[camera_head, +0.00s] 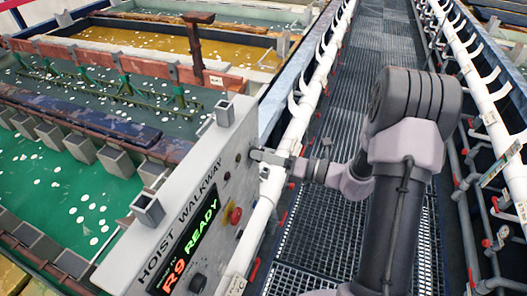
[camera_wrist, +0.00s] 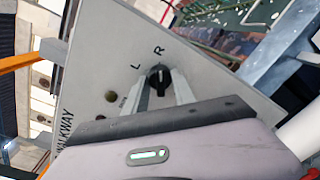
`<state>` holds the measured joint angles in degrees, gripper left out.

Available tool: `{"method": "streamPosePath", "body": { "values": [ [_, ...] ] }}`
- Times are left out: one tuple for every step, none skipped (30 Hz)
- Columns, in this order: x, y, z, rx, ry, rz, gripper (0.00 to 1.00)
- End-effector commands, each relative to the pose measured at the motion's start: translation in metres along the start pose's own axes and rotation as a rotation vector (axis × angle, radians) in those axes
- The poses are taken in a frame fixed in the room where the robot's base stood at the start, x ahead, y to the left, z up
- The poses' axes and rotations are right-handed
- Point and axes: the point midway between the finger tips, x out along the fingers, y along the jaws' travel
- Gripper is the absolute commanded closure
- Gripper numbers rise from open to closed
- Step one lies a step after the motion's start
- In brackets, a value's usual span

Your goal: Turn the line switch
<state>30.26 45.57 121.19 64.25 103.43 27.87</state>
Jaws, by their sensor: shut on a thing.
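The line switch (camera_wrist: 159,80) is a small black rotary knob on a grey panel, with the letters L and R printed beside it in the wrist view. A small pale mark on the knob seems to face the R, but it is too small to be sure. My gripper (camera_wrist: 161,77) has one metal finger on each side of the knob and is shut on it. In the body view my gripper (camera_head: 257,154) reaches the panel's right edge from the right and hides the switch.
The grey panel (camera_head: 185,180) reads HOIST WALKWAY and carries a lit R9 READY display (camera_head: 190,243), a red button (camera_head: 235,216) and a black knob (camera_head: 197,284). Tanks of green liquid (camera_head: 75,200) lie left. White pipes (camera_head: 272,190) line the grated walkway (camera_head: 355,60).

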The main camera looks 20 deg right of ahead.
Motion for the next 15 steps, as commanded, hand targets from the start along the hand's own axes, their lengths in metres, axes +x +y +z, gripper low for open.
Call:
{"method": "streamPosePath", "body": {
  "values": [
    [-0.0002,0.0008,0.0013,0.010,0.000,0.000,1.00],
    [-0.0002,0.0007,0.0012,0.017,0.000,0.000,1.00],
    [-0.0002,0.0006,0.0011,0.025,0.001,0.000,1.00],
    [-0.0002,0.0004,0.0010,0.030,0.001,0.000,1.00],
    [-0.0001,0.0003,0.0009,0.034,0.001,0.000,1.00],
    [-0.0001,0.0002,0.0007,0.038,0.001,0.000,1.00],
    [-0.0001,0.0001,0.0006,0.040,0.001,0.000,1.00],
    [-0.0001,0.0000,0.0005,0.042,0.001,0.000,1.00],
    [-0.0001,-0.0001,0.0004,0.044,0.001,0.000,1.00],
    [-0.0001,-0.0001,0.0004,0.045,0.002,0.000,1.00],
    [-0.0001,-0.0002,0.0003,0.046,0.002,0.000,1.00],
    [-0.0001,-0.0002,0.0002,0.046,0.002,0.000,1.00],
    [-0.0001,-0.0003,0.0002,0.046,0.002,0.000,1.00],
    [-0.0001,-0.0003,0.0002,0.046,0.002,0.000,1.00],
    [-0.0001,-0.0003,0.0001,0.046,0.002,0.000,1.00]
  ]
}}
